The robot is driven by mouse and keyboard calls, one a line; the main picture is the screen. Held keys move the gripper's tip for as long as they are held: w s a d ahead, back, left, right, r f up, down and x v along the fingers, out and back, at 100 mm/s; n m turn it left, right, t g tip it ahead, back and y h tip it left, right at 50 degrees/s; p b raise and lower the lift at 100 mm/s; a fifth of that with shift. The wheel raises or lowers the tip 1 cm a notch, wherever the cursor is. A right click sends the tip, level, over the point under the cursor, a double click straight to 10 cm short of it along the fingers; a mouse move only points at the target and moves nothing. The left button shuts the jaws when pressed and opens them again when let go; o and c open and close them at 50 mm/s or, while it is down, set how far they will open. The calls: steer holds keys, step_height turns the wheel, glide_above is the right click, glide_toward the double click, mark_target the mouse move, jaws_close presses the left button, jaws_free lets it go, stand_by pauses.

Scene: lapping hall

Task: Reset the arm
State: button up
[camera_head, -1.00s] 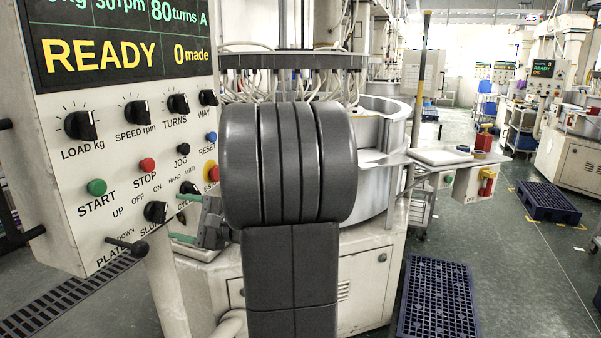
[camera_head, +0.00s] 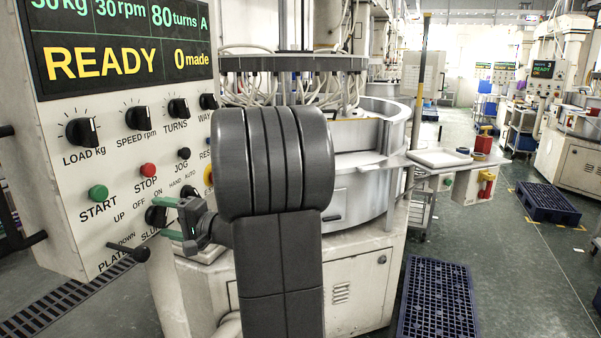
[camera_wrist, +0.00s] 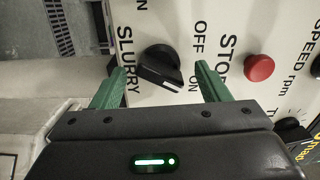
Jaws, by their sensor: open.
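My gripper (camera_head: 164,218) is at the lower part of the control panel (camera_head: 125,240), its green fingers apart. In the wrist view my gripper (camera_wrist: 160,69) is open, with one finger on each side of the black SLURRY knob (camera_wrist: 160,66). The knob lies between the fingertips with gaps visible on both sides, and I see no grip on it. The same knob (camera_head: 154,216) is partly hidden by a finger in the head view. The panel screen (camera_head: 120,48) reads READY and 0 made. My large grey arm links fill the middle of the head view.
The red STOP button (camera_wrist: 259,67) is near the right finger in the wrist view. The green START button (camera_head: 98,193) and a black lever (camera_head: 130,250) are close by. The lapping machine (camera_head: 350,260) stands behind my arm. Blue pallets (camera_head: 438,300) lie on the floor at right.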

steer(key=n+p, duration=0.3)
steer(key=n, duration=0.2)
steer(key=shift+r, duration=0.1)
steer(key=b+v, duration=0.2)
steer(key=v, duration=0.4)
steer(key=shift+d, duration=0.35)
steer(key=shift+s, duration=0.15)
